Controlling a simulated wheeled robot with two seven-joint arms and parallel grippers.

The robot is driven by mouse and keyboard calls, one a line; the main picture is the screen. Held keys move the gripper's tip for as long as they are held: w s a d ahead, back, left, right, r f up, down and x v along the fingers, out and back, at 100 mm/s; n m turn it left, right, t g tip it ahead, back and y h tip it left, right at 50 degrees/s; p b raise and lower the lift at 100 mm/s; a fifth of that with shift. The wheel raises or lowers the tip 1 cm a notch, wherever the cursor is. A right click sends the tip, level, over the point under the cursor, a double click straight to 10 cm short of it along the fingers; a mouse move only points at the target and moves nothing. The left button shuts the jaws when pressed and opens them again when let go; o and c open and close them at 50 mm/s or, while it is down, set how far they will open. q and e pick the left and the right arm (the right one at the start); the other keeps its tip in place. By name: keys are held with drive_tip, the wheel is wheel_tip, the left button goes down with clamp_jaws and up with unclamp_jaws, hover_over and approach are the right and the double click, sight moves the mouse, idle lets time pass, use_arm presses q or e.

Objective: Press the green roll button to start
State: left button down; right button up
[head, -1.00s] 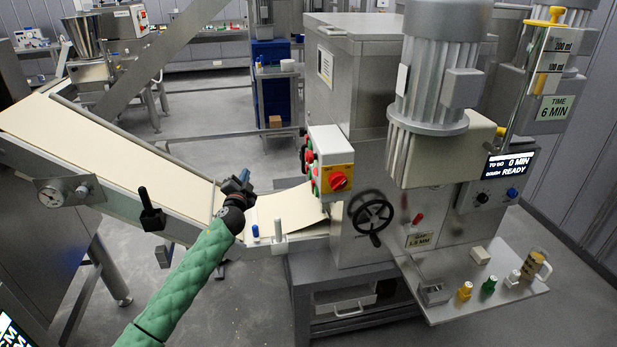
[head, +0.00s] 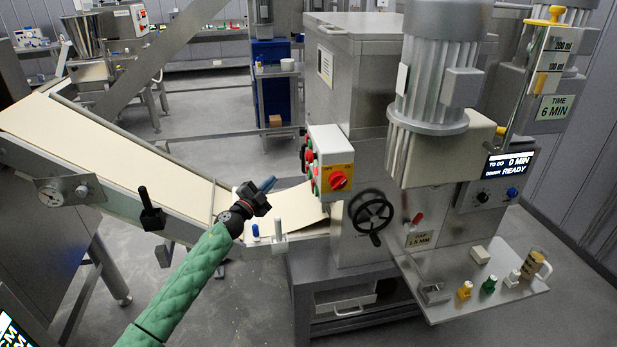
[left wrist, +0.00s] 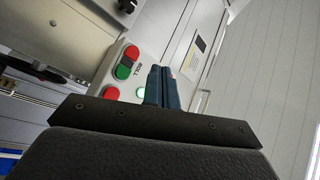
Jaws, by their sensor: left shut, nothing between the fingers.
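The control box (head: 322,142) on the machine carries red and green buttons on its left face, seen edge-on in the head view. In the left wrist view a green button (left wrist: 122,72) sits below a red button (left wrist: 132,52), with the label ROLL beside them. Another red button (left wrist: 111,92) and a glowing green light or button (left wrist: 141,92) lie lower, close to my fingers. My left gripper (head: 268,185) is shut and empty, left of and below the box. Its blue fingertips (left wrist: 163,72) point towards the panel; contact is not visible. My right gripper is out of view.
A sloping conveyor (head: 110,150) with a dough sheet runs into the machine beneath my left gripper. A black handwheel (head: 371,215) and red rotary switch (head: 339,180) are to the right. A blue-topped peg (head: 255,231) stands near my wrist. The display (head: 507,163) reads READY.

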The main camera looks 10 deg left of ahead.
sight(310, 176)
use_arm(q)
drive_tip(key=w+d, duration=0.2)
drive_tip(key=d, duration=0.6)
drive_tip(key=shift+w+d, duration=0.2)
drive_tip(key=shift+w, duration=0.2)
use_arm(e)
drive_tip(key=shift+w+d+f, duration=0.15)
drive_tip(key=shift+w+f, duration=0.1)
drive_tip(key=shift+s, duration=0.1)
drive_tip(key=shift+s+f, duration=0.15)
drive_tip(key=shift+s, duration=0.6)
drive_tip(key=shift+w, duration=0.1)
